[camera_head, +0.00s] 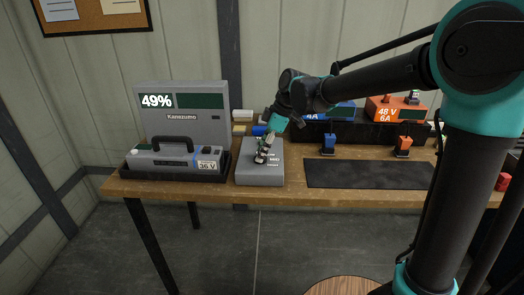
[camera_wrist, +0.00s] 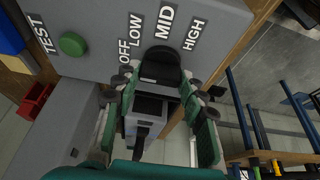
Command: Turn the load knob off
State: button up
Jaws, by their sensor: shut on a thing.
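The load knob (camera_wrist: 160,66) is black and round, on the grey control box (camera_head: 246,176) on the bench. Its labels OFF, LOW, MID and HIGH fan out above it in the wrist view; I cannot tell for sure which one it points at. My gripper (camera_wrist: 160,80) has its green fingers on either side of the knob and is shut on it. In the head view my gripper (camera_head: 264,155) comes down onto the top of the box and hides the knob.
A green TEST button (camera_wrist: 72,44) sits beside the labels. Left of the box, a 36 V battery (camera_head: 170,160) lies in a dock below a grey tester (camera_head: 210,130) showing 49%. A dark mat (camera_head: 365,174) lies right; chargers (camera_head: 392,108) stand behind it.

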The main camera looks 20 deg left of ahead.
dwell(0.3)
jog(key=o, duration=1.2)
jog(key=shift+c, duration=0.2)
jog(key=shift+r, duration=0.1)
jog(key=v, duration=1.1)
jog(key=shift+d+r, duration=0.3)
jog(key=shift+r, duration=0.05)
jog(key=shift+w, duration=0.1)
